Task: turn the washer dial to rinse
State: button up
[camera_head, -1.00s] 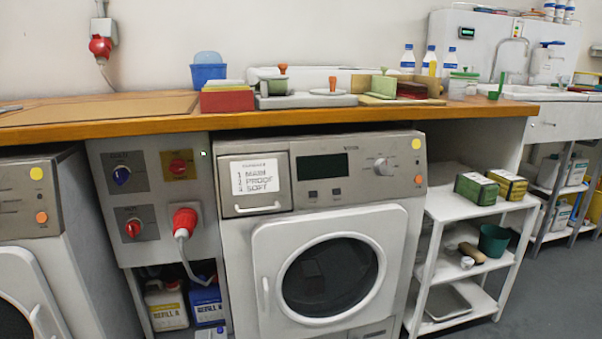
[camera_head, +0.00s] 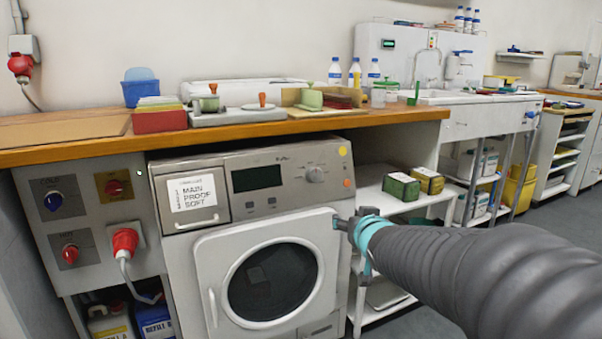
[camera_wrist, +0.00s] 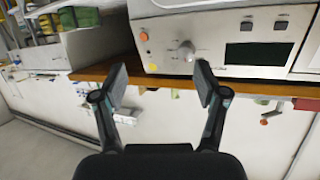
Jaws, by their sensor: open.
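The washer dial (camera_head: 316,174) is a round silver knob on the right of the washer's control panel, beside the dark display (camera_head: 257,178). It also shows in the wrist view (camera_wrist: 187,50), which is upside down, just past my fingertips. I cannot read a rinse mark or the dial's setting. The white front-loading washer (camera_head: 205,285) stands under the wooden counter with its round door shut. My gripper (camera_wrist: 160,78) is open and empty, its two fingers apart and pointing at the panel. In the head view my gripper (camera_head: 352,225) is below and right of the dial, partly hidden by my arm.
A handled drawer (camera_head: 192,200) with a card reading MAIN, PROOF, SOFT is left of the display. The wooden counter edge (camera_head: 230,131) overhangs the panel. Shelves with green boxes (camera_head: 400,186) stand right of the washer. A red plug (camera_head: 125,240) is on the left panel.

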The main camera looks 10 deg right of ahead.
aim_at(316, 176)
jog(key=w+a+t+y, duration=0.1)
jog(key=w, duration=0.6)
jog(key=w+a+r+n+t+y+p, duration=0.1)
jog(key=w+a, duration=0.1)
jog(key=w, duration=0.6)
jog(key=w+a+r+t+y+p, duration=0.1)
jog(key=w+y, duration=0.1)
jog(key=w, duration=0.5)
jog(key=shift+w+a, duration=0.2)
jog(key=shift+a, duration=0.05)
jog(key=c, duration=1.2)
jog(key=shift+o, duration=0.2)
